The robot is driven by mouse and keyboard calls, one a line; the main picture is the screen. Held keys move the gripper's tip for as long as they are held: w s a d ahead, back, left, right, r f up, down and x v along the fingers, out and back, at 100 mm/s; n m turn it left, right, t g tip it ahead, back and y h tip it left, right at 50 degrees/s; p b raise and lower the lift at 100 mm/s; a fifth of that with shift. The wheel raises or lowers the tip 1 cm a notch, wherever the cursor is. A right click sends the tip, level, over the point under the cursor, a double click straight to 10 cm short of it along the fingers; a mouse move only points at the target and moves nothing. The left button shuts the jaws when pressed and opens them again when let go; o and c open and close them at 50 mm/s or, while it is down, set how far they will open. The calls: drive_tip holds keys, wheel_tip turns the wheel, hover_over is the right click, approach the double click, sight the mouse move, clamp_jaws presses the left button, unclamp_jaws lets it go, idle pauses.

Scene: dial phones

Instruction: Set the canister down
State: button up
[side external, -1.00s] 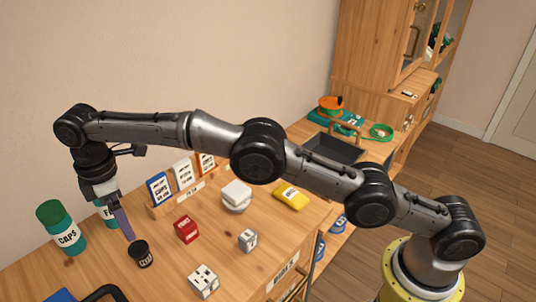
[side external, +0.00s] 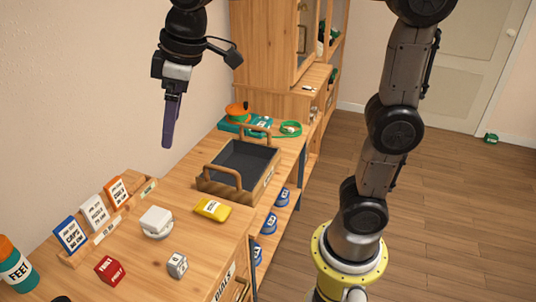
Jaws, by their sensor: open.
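A teal canister (side external: 15,268) with an orange lid and a white label reading FEET stands upright on the wooden worktop, at the left edge of the side external view and partly cut off. My gripper (side external: 170,135) is open and empty, high above the worktop, with its purple fingers pointing down. It is seen nearly edge-on, well to the right of the canister and apart from it. No other canister shows in the view now.
Label cards (side external: 92,213) stand in a wooden rack. A white block (side external: 156,221), red box (side external: 109,270), grey cube (side external: 177,264) and yellow packet (side external: 212,209) lie nearby. A dark tray (side external: 243,164) with wooden handles stands farther back.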

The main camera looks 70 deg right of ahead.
drive_tip(key=s+d+f+m+t, duration=0.1)
drive_tip(key=s+d+f, duration=0.3)
drive_tip(key=s, duration=0.5)
drive_tip(key=s+d+f+m+t, duration=0.1)
drive_tip(key=s+d+f+m, duration=0.2)
drive_tip(key=s, duration=0.6)
drive_tip(key=shift+s+d+f+m+h, duration=0.25)
drive_tip(key=shift+d+f+m+h, duration=0.15)
drive_tip(key=shift+f+m, duration=0.4)
